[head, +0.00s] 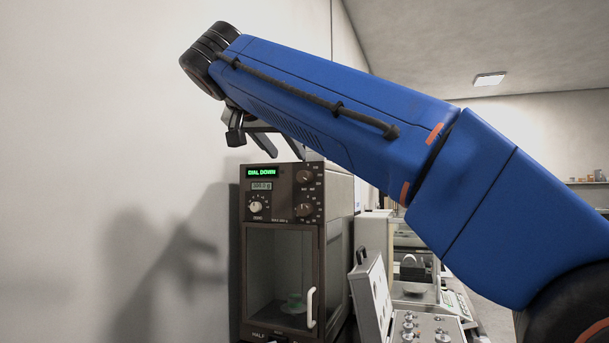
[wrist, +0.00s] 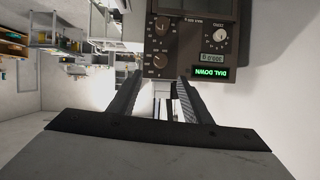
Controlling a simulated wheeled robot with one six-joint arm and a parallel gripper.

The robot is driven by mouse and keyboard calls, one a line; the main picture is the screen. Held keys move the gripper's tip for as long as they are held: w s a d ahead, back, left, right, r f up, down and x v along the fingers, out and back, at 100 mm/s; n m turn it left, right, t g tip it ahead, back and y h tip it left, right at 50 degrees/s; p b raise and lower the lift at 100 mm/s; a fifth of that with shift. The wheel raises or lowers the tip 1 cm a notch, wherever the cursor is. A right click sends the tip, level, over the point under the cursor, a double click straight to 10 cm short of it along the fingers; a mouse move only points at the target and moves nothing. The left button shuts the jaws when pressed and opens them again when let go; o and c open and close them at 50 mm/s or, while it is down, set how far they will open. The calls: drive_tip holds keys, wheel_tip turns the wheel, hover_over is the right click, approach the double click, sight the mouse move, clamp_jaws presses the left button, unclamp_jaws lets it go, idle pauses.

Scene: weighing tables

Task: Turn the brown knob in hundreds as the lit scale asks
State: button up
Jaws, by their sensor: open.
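The lit scale is a tall dark brown cabinet (head: 333,200). Its green display (head: 262,171) reads "DIAL DOWN", and a grey readout (head: 261,186) below seems to show 300.0 g. Two brown knobs, an upper one (head: 303,177) and a lower one (head: 304,210), sit right of the displays; their labels are too small to read. My gripper (head: 250,140) is open and empty, above the cabinet's top in the head view. In the upside-down wrist view, the upper knob (wrist: 160,60) lies just beyond the gap between my open fingertips (wrist: 160,78), apparently apart from them.
A pale knob (head: 256,207) sits on the panel's left. Below is a glass door with a white handle (head: 310,307). An open case of weights (head: 425,322) and other balances stand to the right. A bare wall (head: 150,130) is close on the left.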

sight(300, 174)
drive_tip(key=x, duration=1.2)
drive_tip(key=shift+w+f, duration=0.2)
drive_tip(key=c, duration=1.1)
drive_tip(key=shift+o, duration=0.2)
drive_tip(key=n+h, duration=0.2)
drive_tip(key=shift+a+n+g, duration=0.15)
drive_tip(key=shift+n+g, duration=0.25)
drive_tip(key=shift+w+a+f+n+h, duration=0.1)
drive_tip(key=shift+n+h, duration=0.7)
drive_tip(key=shift+n, duration=0.5)
